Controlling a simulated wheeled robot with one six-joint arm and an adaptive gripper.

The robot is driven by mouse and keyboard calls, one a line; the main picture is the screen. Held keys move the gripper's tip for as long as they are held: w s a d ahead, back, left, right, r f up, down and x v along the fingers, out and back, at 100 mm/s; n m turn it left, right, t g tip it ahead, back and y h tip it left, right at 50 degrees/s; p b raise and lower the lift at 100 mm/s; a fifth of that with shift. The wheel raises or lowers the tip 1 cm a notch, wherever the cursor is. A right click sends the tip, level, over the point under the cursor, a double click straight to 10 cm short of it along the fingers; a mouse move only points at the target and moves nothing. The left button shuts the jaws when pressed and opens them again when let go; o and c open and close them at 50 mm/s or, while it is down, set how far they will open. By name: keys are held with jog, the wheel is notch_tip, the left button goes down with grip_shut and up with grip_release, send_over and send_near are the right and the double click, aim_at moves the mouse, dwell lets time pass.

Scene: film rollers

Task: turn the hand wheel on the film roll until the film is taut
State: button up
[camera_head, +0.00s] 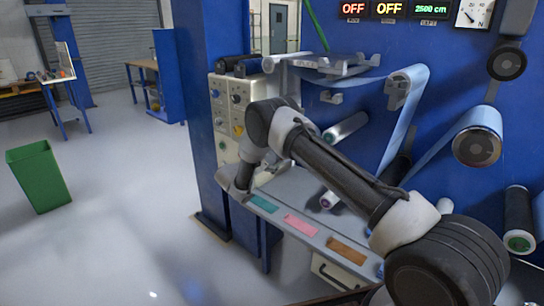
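Pale blue film (399,135) runs down from an upper roller on the blue machine at the right. Another film stretch (448,136) slopes down-left from a dark-ended roll (478,147). Both stretches look fairly straight, but I cannot tell their tension. I cannot make out a hand wheel for certain. My arm reaches from the lower right across the front of the machine, bends near the control panel, and its far part drops toward the left end of the ledge. My gripper's fingers do not show. The arm hides part of the lower rollers.
A control panel (228,112) with knobs is on the machine's left. A ledge (318,238) with teal, pink and orange patches runs below my arm. Displays (390,9) read OFF, OFF and 2500 cm. A green bin (38,177) stands left, with open floor around it.

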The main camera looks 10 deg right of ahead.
jog(key=c, duration=0.8)
jog(key=shift+c, duration=0.2)
jog(key=shift+n, duration=0.3)
jog(key=n, duration=0.4)
jog(key=shift+w, duration=0.1)
jog(key=n, duration=0.5)
jog(key=shift+w+a, duration=0.1)
jog(key=o, duration=1)
jog(key=shift+o, duration=0.2)
jog(key=shift+r, duration=0.1)
